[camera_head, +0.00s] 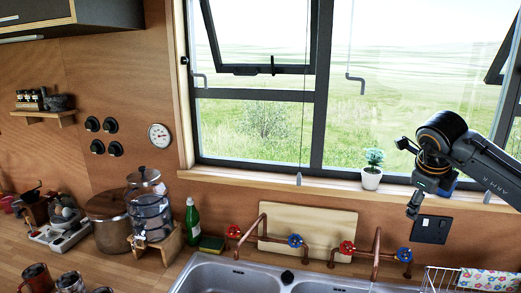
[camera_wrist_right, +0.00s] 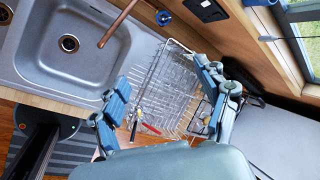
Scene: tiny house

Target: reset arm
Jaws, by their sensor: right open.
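My right gripper (camera_head: 414,206) hangs in front of the window sill at the right of the head view, with its arm coming in from the right edge. In the right wrist view, the two blue-grey fingers of the right gripper (camera_wrist_right: 165,108) are spread apart with nothing between them. Below them lies a wire dish rack (camera_wrist_right: 178,80) with a red-handled utensil (camera_wrist_right: 150,128) near it. My left gripper is not in either view.
The double sink (camera_head: 231,279) has copper taps (camera_head: 375,258) with red and blue handles. A potted plant (camera_head: 371,171) stands on the sill. A green bottle (camera_head: 192,222), a glass dispenser (camera_head: 150,216), a pot (camera_head: 106,220) and mugs (camera_head: 37,277) stand on the left counter.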

